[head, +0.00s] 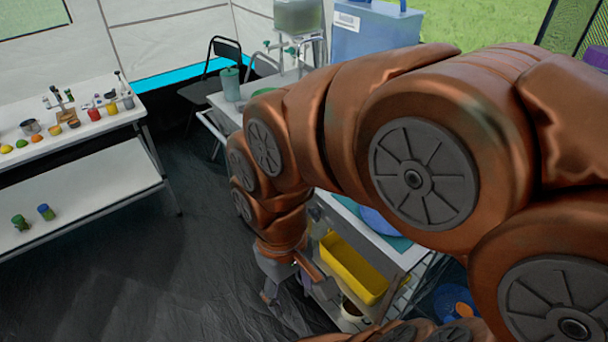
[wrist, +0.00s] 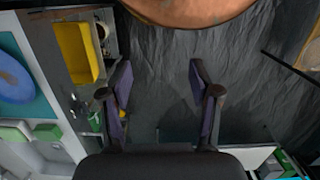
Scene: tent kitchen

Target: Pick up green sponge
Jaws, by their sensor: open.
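My gripper (wrist: 160,68) is open and empty in the wrist view, its two dark fingers apart over the dark floor. In the head view my gripper (head: 284,278) hangs low, left of the shelf unit with the yellow bin. I cannot surely pick out the green sponge. In the wrist view a small green block (wrist: 47,132) and a larger green item (wrist: 14,132) lie at the lower left, left of the gripper and apart from it. Either could be the sponge; they are too small to tell. My arm hides much of the counter in the head view.
The yellow bin (head: 353,267) sits in the shelf unit beside my gripper. A blue round basin (wrist: 14,78) is on the counter. A white table (head: 75,125) with jars and fruit stands at the left, a dark chair (head: 222,66) at the back. The dark floor (head: 150,270) is clear.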

